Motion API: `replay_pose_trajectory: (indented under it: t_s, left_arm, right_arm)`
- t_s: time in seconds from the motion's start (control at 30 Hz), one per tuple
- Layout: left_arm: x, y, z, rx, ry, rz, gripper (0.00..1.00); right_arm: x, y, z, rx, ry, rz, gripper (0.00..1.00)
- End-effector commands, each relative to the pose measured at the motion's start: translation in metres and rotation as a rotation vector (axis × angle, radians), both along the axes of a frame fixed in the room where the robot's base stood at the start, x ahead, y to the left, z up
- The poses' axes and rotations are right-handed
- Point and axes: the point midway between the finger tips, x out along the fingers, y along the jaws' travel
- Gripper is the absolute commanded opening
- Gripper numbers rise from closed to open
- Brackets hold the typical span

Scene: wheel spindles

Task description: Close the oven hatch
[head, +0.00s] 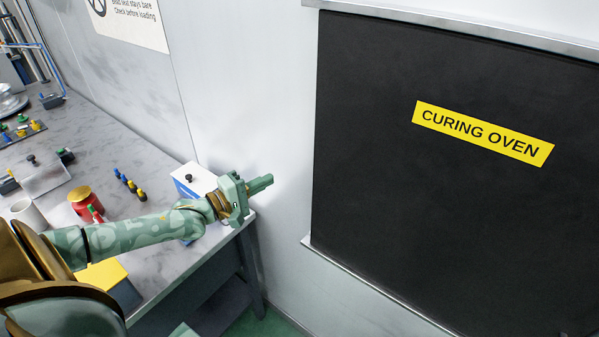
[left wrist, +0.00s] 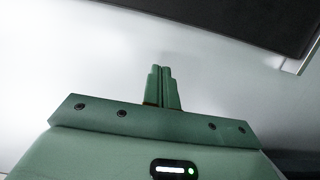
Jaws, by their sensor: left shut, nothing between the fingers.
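The oven hatch (head: 400,190) is a large black panel with a yellow "CURING OVEN" label (head: 483,133), on the right of the head view. It sits between a metal rail along its top and another along its bottom, and no opening shows in the visible part. A dark panel edge also shows at the top right of the left wrist view (left wrist: 265,18). My left gripper (head: 262,184) is shut and empty, left of the hatch and apart from it, in front of the pale wall. Its closed fingers show in the left wrist view (left wrist: 163,88).
A grey workbench (head: 125,165) stands at the left, under my left arm. On it are a red can (head: 84,205), a white mug (head: 27,215), several small coloured pegs and a blue-and-white box (head: 188,182). The wall between bench and hatch is bare.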

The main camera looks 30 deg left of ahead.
Motion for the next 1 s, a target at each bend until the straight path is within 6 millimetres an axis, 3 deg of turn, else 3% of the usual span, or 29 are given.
replay_pose_trajectory:
  t_s: [0.2,0.37,0.6,1.0]
  left_arm:
    - [0.047,-0.015,0.001,0.003,-0.006,0.002,0.00]
    - [0.074,-0.027,0.000,0.001,-0.003,0.001,0.00]
    - [0.069,-0.057,0.001,0.002,-0.001,0.001,0.00]
    - [0.068,-0.063,-0.001,0.007,0.000,0.002,0.00]
  right_arm:
    - [0.000,-0.002,-0.005,-0.002,0.000,0.001,0.00]
    - [0.000,-0.001,-0.005,-0.001,-0.001,0.001,0.00]
    - [0.003,0.005,0.009,0.007,-0.006,0.001,0.00]
    - [0.003,0.008,0.010,0.011,-0.007,0.001,0.00]
